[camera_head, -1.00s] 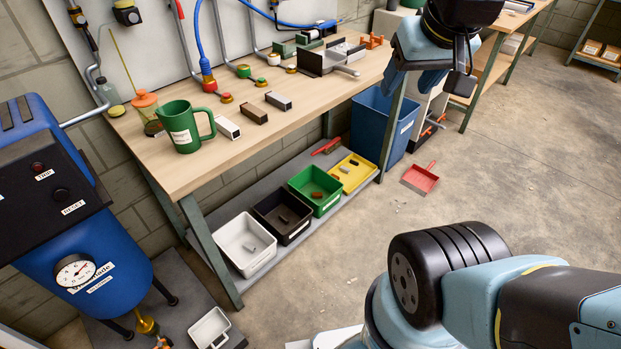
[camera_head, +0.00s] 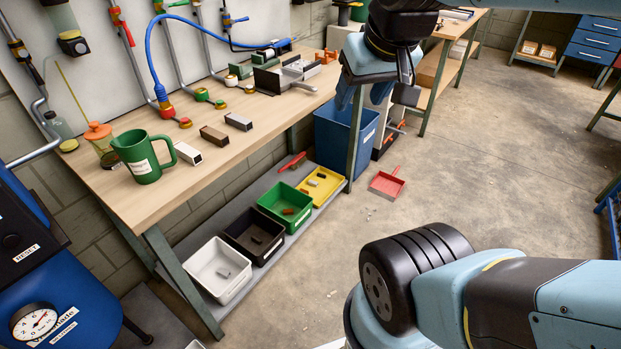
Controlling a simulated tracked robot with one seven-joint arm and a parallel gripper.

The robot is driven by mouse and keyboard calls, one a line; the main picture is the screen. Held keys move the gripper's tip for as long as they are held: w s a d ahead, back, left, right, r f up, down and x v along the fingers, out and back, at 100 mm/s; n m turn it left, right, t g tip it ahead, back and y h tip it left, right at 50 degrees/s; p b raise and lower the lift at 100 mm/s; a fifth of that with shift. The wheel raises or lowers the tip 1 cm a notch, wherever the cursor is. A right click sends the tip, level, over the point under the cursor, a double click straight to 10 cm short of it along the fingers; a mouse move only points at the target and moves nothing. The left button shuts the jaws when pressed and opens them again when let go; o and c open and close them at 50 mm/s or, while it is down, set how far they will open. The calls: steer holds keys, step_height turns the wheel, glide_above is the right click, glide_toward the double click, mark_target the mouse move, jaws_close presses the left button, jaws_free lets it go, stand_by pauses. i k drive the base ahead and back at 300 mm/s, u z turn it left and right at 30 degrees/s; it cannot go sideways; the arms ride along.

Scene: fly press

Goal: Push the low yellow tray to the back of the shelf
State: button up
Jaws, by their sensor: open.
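The low yellow tray (camera_head: 331,194) sits at the right end of the grey lower shelf (camera_head: 187,249) under the workbench. It is shallow and holds a few small pieces. A green bin (camera_head: 290,224) stands right beside it on the left. My gripper (camera_head: 364,98) hangs at the top of the picture, pointing down, open and empty. In the picture it is above and right of the tray, in front of the bench's right end and the blue bin. It is well apart from the tray.
A black bin (camera_head: 262,257) and a white bin (camera_head: 226,291) fill the shelf's left part. A bench leg (camera_head: 357,140) stands at the shelf's right end. Beyond it are a blue bin (camera_head: 335,145) and a red dustpan (camera_head: 386,184).

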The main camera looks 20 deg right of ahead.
mark_target(326, 188)
steer(key=k, duration=1.05)
steer(key=z, duration=0.45)
steer(key=i, duration=1.3)
steer(key=u, duration=0.4)
steer(key=i, duration=1.1)
steer(key=u, duration=0.05)
